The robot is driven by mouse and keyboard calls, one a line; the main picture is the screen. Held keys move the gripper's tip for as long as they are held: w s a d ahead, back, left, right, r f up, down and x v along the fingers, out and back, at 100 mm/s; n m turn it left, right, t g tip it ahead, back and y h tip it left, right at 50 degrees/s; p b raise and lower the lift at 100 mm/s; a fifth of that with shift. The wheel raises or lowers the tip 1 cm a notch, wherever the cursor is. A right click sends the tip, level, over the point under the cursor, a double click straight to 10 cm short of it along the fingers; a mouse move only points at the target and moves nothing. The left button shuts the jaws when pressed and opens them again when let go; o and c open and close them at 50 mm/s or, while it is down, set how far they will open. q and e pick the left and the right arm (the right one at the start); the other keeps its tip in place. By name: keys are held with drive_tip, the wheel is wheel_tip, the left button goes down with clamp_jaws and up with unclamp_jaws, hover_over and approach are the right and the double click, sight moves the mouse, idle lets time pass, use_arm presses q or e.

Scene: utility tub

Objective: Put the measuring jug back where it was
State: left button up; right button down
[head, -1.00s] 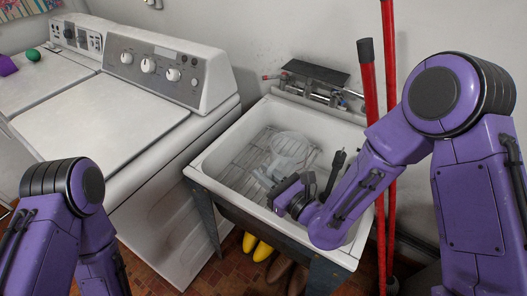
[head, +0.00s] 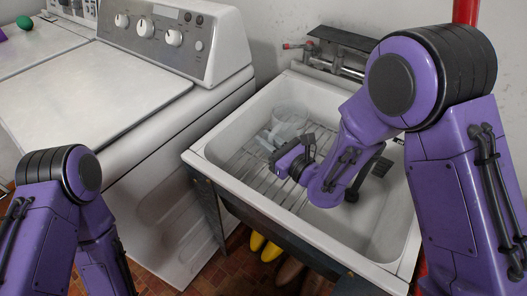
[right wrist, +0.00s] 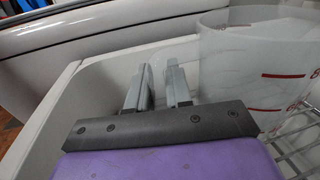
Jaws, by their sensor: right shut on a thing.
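The clear measuring jug (head: 291,114) is upright at the back left inside the white utility tub (head: 385,266). My right gripper (head: 270,139) reaches into the tub and is shut on the jug at its near left side. In the right wrist view the gripper's two fingers (right wrist: 158,85) are beside the jug's translucent wall (right wrist: 250,62), which has red marks. The exact part held is hard to make out. I cannot tell whether the jug's base touches the rack. My left gripper is out of view; only my left arm shows.
A wire rack (head: 262,184) lies in the tub. A faucet (head: 345,68) is at the tub's back edge. A white washing machine (head: 110,95) stands to the left. Yellow shoes (head: 268,248) are under the tub. A red pole (head: 466,10) stands behind my right arm.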

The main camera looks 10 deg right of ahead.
drive_tip(key=f+b, duration=0.1)
drive_tip(key=f, duration=0.2)
drive_tip(key=shift+w+f+b, duration=0.3)
drive_tip(key=shift+w+b, duration=0.05)
drive_tip(key=shift+b, duration=0.05)
drive_tip(key=shift+s+r, duration=0.15)
drive_tip(key=shift+s, duration=0.05)
drive_tip(key=c, duration=1)
unclamp_jaws()
drive_tip(key=shift+c, duration=0.2)
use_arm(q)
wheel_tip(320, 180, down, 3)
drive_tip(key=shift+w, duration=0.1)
